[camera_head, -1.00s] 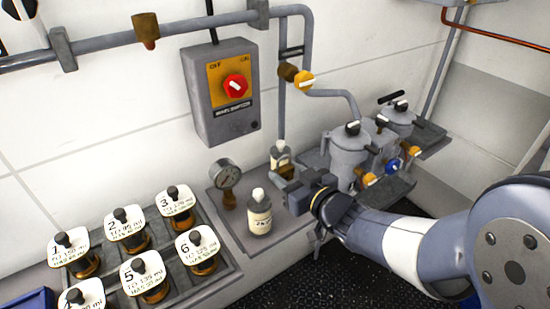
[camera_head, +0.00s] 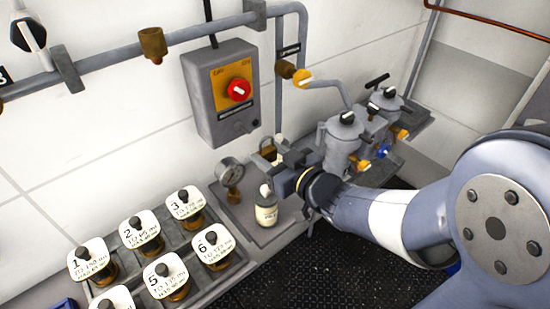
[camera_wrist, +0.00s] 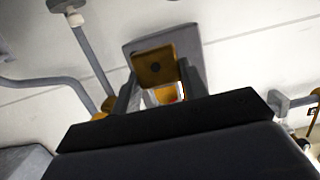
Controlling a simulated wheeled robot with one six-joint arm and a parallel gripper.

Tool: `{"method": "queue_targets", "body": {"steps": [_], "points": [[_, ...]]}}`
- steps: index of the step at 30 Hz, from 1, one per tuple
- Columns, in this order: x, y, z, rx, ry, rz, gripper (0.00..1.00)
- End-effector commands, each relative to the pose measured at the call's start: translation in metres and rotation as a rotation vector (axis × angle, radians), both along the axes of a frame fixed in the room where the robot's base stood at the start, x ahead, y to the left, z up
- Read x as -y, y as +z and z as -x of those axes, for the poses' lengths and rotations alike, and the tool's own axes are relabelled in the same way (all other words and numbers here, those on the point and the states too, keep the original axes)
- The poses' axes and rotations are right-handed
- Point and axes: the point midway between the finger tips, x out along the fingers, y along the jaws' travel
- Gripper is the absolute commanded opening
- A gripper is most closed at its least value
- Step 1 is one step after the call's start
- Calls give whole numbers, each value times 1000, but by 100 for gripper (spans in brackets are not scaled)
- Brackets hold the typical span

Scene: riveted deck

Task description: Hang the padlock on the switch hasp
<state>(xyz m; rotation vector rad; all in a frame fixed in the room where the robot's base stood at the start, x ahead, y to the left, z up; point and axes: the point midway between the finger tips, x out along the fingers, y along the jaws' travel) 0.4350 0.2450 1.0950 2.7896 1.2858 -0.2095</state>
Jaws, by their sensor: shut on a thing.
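The grey switch box (camera_head: 223,100) is on the white wall, with an orange plate and a red knob (camera_head: 239,89) bearing a white mark. Its hasp cannot be made out clearly. My gripper (camera_head: 270,156) is below and right of the box, apart from it. It is shut on the brass padlock (camera_head: 268,147), which is small and partly hidden by the fingers. In the wrist view the brass padlock (camera_wrist: 154,66) shows between the fingers of my gripper (camera_wrist: 156,88), with a grey shape behind it. The shackle is not clear.
A white bottle (camera_head: 266,208) and a pressure gauge (camera_head: 230,172) stand on a tray just left of my gripper. A rack (camera_head: 202,262) of numbered jars is at lower left. Grey canisters (camera_head: 342,138) stand to the right. Pipes (camera_head: 200,33) run above the box.

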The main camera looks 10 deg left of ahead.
Motion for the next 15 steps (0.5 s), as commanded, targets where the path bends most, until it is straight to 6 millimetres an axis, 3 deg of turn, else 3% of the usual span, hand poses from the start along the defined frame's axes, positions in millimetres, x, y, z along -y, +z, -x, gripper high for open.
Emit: {"method": "queue_targets", "body": {"steps": [15], "points": [[-24,-3,-21,1,0,1,13]]}}
